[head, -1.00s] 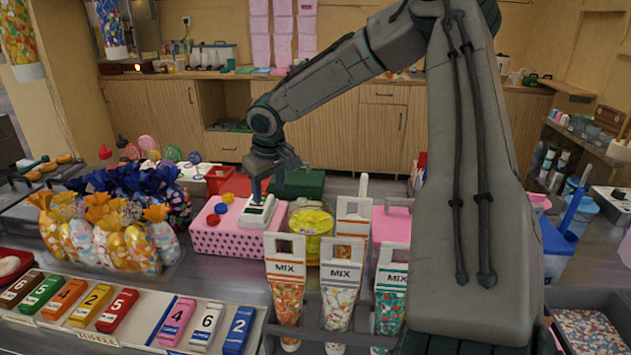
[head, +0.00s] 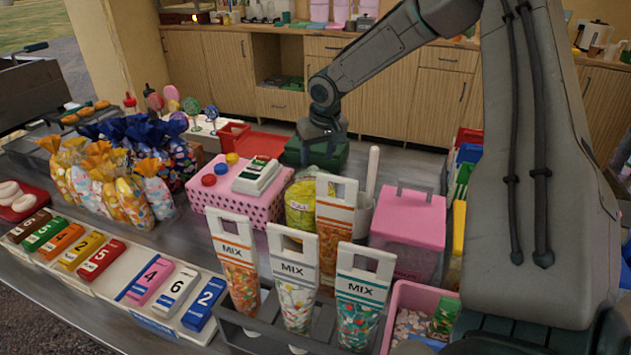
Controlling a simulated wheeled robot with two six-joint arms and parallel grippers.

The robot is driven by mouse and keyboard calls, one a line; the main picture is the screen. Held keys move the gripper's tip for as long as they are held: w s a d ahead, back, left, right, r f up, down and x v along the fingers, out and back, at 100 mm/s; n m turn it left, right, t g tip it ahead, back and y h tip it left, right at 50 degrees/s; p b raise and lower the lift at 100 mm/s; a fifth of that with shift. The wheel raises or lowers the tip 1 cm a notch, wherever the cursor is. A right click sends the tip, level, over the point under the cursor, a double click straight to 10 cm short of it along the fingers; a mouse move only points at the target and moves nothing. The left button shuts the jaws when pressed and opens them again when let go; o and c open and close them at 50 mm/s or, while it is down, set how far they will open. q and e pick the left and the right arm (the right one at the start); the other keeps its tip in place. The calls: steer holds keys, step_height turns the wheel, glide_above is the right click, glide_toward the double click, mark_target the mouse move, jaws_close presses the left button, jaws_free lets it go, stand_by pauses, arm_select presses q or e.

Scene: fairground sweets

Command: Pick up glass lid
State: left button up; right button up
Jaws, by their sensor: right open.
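No lid can be made out for certain as the glass lid. My left gripper is not in view.
A pink dotted box (head: 235,204) carries a white device (head: 258,177) and coloured knobs. Wrapped bags (head: 120,190) crowd the left.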

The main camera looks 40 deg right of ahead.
steer(key=x, duration=0.4)
steer(key=shift+w+a+p, duration=0.1)
steer(key=shift+a+p, duration=0.15)
steer(key=shift+p, duration=0.05)
steer(key=shift+w+d+f, duration=0.1)
steer(key=shift+d+f, duration=0.05)
steer(key=shift+f, duration=0.25)
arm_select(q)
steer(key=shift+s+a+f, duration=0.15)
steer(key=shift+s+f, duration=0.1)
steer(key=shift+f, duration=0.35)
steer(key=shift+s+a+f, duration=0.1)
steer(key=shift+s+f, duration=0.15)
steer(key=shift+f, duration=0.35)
arm_select(e)
steer(key=shift+r, duration=0.1)
jaws_close()
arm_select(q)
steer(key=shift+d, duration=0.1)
